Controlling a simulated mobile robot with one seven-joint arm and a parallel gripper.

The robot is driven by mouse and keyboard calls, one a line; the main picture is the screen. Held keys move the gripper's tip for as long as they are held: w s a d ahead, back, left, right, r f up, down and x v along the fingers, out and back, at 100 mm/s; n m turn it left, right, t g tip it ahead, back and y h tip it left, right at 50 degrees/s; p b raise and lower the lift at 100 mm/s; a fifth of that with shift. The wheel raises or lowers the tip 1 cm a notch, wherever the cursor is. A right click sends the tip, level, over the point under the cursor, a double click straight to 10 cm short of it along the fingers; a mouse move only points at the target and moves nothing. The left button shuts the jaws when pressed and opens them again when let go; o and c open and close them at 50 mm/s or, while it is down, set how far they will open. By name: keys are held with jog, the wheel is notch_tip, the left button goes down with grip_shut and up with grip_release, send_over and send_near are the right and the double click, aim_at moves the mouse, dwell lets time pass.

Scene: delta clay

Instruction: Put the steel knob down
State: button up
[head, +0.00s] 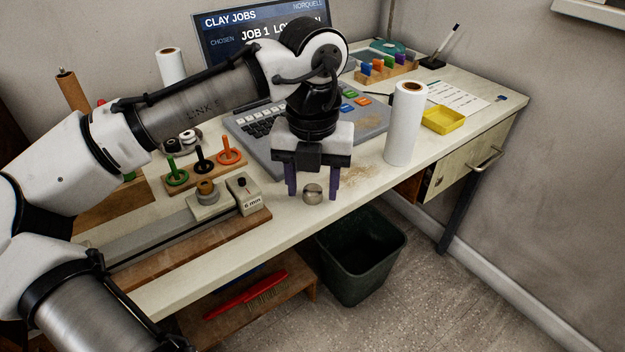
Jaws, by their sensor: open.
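The steel knob (313,194) is a small, round, shiny grey thing near the front edge of the desk (225,262). It looks to rest on the desktop, just right of the slider block. My gripper (312,190) points down over it with its two purple fingers apart, one on each side of the knob. I cannot tell whether either finger touches it. The knob's underside is hidden.
A block marked "6 min" (244,195) stands close left of my gripper on a rail. A keyboard console (245,137) lies behind it. A white roll (405,125) and a yellow tray (443,119) stand right. A dark bin (362,265) is below the front edge.

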aim_at(312, 188)
notch_tip(312, 188, up, 12)
jog(key=p, duration=0.3)
jog(key=shift+r+p, duration=0.2)
jog(key=shift+p, duration=0.15)
